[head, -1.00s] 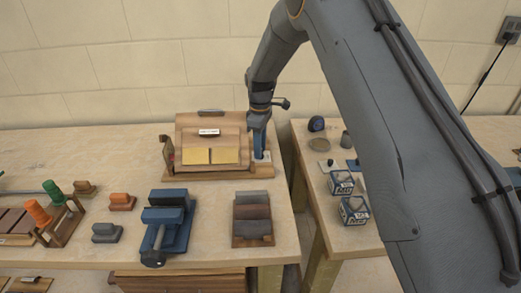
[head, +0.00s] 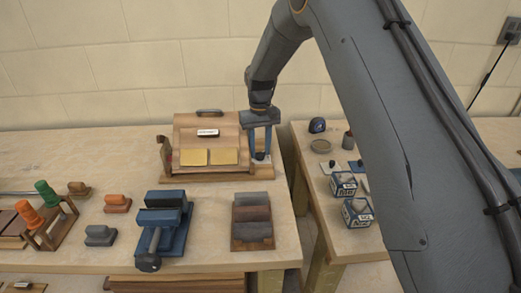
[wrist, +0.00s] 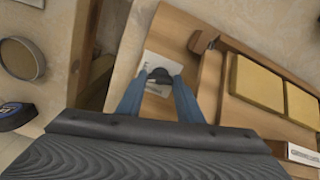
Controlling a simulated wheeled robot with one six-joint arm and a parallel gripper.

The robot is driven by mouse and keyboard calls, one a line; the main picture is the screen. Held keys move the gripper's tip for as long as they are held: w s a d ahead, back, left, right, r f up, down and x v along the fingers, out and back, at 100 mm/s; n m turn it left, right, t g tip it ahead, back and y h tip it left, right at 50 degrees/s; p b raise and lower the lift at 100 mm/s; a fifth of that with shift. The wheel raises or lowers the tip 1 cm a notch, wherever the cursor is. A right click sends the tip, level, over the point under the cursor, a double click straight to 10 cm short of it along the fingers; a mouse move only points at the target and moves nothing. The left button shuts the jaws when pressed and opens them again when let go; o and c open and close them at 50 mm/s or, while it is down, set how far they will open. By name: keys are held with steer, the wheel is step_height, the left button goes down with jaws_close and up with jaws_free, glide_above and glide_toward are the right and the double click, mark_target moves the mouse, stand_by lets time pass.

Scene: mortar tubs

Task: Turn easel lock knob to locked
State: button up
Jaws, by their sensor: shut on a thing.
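The wooden easel (head: 222,165) stands at the back of the left bench, with two yellow pads on its sloping face. The dark lock knob (wrist: 160,75) sits on a pale label plate (wrist: 152,62) at the easel's right end. My gripper (head: 260,155) points down at that end, its two blue fingers on either side of the knob. In the wrist view my gripper (wrist: 158,82) is shut on the knob. The label's print is too small and partly covered to read, so I cannot tell the knob's setting.
A blue vise (head: 165,230) and a rack of sanding blocks (head: 252,222) stand in front of the easel. A gap separates this bench from the right bench, which holds boxes (head: 357,212) and a tape measure (head: 317,125).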

steer(key=shift+m, duration=1.6)
steer(key=o, duration=1.1)
steer(key=shift+d+r, duration=0.1)
steer(key=shift+a, duration=0.25)
step_height(320, 180, up, 8)
steer(key=p, duration=0.3)
steer(key=shift+w+d+r+p, duration=0.1)
steer(key=shift+p, duration=0.2)
